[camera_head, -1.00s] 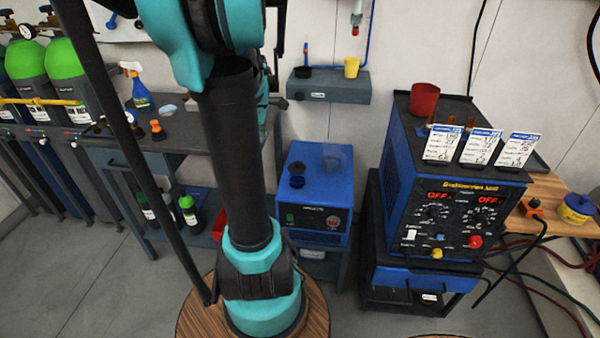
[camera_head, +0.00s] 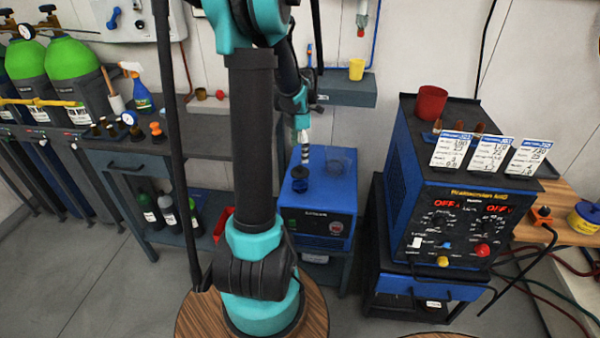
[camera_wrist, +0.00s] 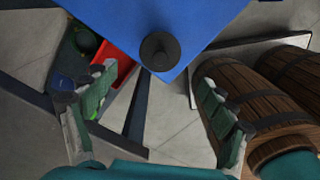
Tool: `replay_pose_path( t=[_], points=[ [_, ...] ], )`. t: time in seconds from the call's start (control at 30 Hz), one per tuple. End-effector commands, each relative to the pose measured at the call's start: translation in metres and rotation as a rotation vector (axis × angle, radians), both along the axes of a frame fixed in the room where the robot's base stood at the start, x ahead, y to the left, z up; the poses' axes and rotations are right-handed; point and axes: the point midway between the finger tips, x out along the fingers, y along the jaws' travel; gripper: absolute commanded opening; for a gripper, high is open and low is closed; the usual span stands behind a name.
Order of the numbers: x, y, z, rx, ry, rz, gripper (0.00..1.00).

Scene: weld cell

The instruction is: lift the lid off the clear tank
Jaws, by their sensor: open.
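The black round lid (camera_head: 300,172) with a raised knob sits at the left of the blue machine's top, on what looks like a small dark see-through tank (camera_head: 300,185). In the wrist view the lid (camera_wrist: 159,52) shows from above near the blue top's corner and hides the tank. My gripper (camera_head: 304,150) points down just above the lid in the head view. In the wrist view my gripper (camera_wrist: 155,78) has its fingers wide apart and nothing between them, with the lid just beyond the fingertips and apart from them.
A grey wall shelf (camera_head: 347,90) with a yellow cup (camera_head: 356,69) is behind. The blue welder (camera_head: 450,190) stands to the right. A red bin (camera_wrist: 113,62) lies low beside the machine.

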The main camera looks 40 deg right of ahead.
Motion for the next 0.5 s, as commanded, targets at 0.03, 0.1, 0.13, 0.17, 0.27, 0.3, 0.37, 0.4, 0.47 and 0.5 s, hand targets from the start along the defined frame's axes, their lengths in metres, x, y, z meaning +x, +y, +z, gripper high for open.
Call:
replay_pose_path(
  t=[0.03,0.1,0.13,0.17,0.27,0.3,0.37,0.4,0.47,0.5],
  points=[
    [0.0,0.0,-0.008,0.0,0.0,0.0,0.84],
    [0.0,0.0,-0.016,0.0,0.0,0.0,0.84],
    [0.0,0.0,-0.019,0.0,0.0,0.0,0.84],
    [0.0,0.0,-0.021,0.0,0.0,0.0,0.84],
    [0.0,0.0,-0.026,0.0,0.0,0.0,0.84],
    [0.0,0.0,-0.028,0.0,0.0,0.0,0.84],
    [0.0,-0.001,-0.033,0.0,0.0,-0.001,0.84],
    [0.0,-0.001,-0.039,0.0,0.0,-0.001,0.84],
    [0.0,-0.002,-0.047,0.0,0.0,-0.001,0.84],
    [0.0,-0.003,-0.053,0.0,0.0,-0.001,0.84]
  ],
)
